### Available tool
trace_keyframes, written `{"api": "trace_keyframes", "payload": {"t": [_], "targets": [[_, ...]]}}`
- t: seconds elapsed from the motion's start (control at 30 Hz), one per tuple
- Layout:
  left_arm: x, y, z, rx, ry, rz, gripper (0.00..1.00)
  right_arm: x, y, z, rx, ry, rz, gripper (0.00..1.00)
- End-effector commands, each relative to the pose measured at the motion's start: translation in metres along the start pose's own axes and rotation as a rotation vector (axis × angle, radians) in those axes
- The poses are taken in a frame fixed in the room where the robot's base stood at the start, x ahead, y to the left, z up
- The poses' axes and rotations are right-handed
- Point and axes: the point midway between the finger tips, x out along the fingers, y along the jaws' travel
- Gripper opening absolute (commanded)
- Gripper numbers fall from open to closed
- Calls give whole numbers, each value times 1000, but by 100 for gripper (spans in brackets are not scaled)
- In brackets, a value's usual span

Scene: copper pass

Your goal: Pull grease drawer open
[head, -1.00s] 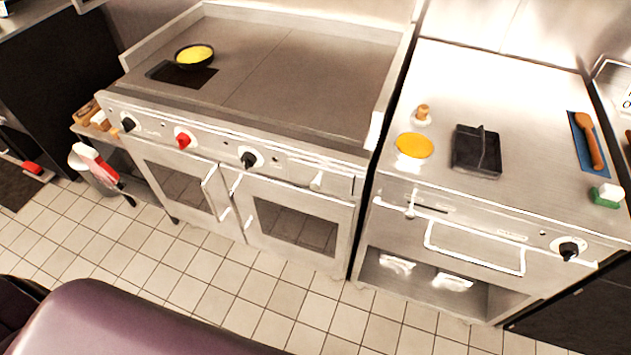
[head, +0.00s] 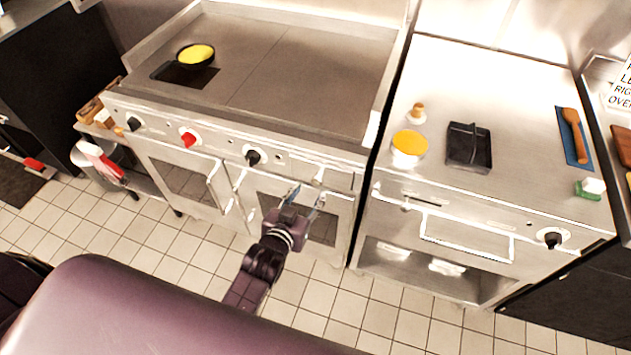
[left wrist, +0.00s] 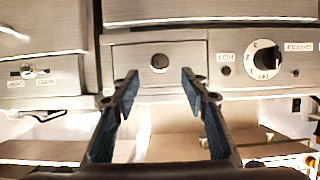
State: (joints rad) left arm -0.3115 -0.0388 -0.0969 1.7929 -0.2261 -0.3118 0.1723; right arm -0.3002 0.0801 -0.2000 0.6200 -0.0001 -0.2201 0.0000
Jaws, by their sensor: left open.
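The grease drawer (head: 336,181) is a small steel front at the right end of the griddle's control panel, with a round knob (head: 318,177). It looks flush with the panel. My left gripper (head: 306,193) is in front of and slightly below that knob, open and empty. In the left wrist view, which appears upside down, the drawer front (left wrist: 125,65) and its round knob (left wrist: 160,62) lie ahead, with the knob between the lines of my two open fingers (left wrist: 158,88). I see no contact with it. My right gripper is not in view.
The griddle (head: 300,75) bears a pan with yellow food (head: 196,54). A black dial (head: 253,157) and a red dial (head: 188,138) are left of the drawer. Oven doors (head: 205,182) are below. A steel counter unit (head: 545,150) stands to the right. The tiled floor in front is clear.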

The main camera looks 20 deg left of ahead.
Motion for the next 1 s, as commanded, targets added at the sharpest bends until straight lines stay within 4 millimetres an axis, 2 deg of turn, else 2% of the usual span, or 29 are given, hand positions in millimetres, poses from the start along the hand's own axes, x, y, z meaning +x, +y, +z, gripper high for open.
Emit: {"api": "trace_keyframes", "payload": {"t": [0.2, 0.43, 0.6, 0.87, 1.0], "targets": [[32, 0, -1, 0, 0, 1, 41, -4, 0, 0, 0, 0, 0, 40], [57, 0, 0, 0, 0, 1, 41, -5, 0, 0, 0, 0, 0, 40], [65, 0, 0, 0, 0, 1, 41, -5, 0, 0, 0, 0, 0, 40], [65, 0, 0, 0, 0, 1, 41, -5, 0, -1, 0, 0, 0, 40], [65, 0, 0, 0, 0, 1, 26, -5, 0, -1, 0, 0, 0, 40]]}}
